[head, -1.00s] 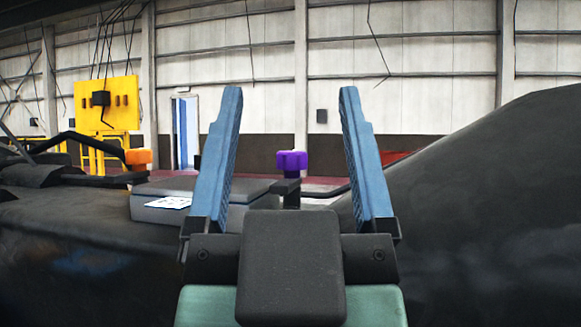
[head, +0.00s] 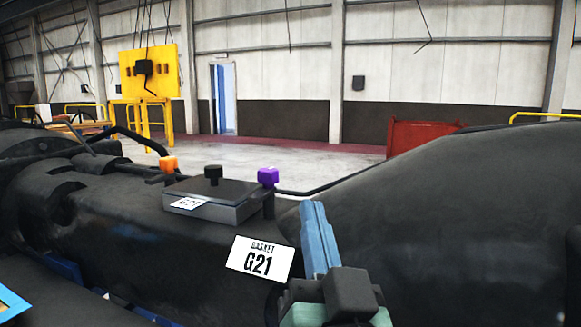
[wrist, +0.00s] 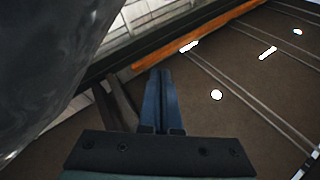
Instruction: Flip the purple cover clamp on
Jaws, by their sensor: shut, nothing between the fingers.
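The purple cover clamp (head: 268,176) is a small purple knob on a dark post at the right end of a flat grey cover (head: 238,189). It shows in the head view only. My gripper (head: 313,206) is to the right of and lower in the picture than the clamp, apart from it. Its blue fingers are closed together and empty. In the wrist view the fingers (wrist: 160,73) also lie side by side, pointing past a dark casting. The clamp is not visible there.
An orange knob (head: 168,164) and a black knob (head: 213,173) stand near the cover. A large dark casting (head: 470,200) rises on the right. A white G21 gasket label (head: 260,259) is on the dark surface in front. A red container (head: 420,137) stands behind.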

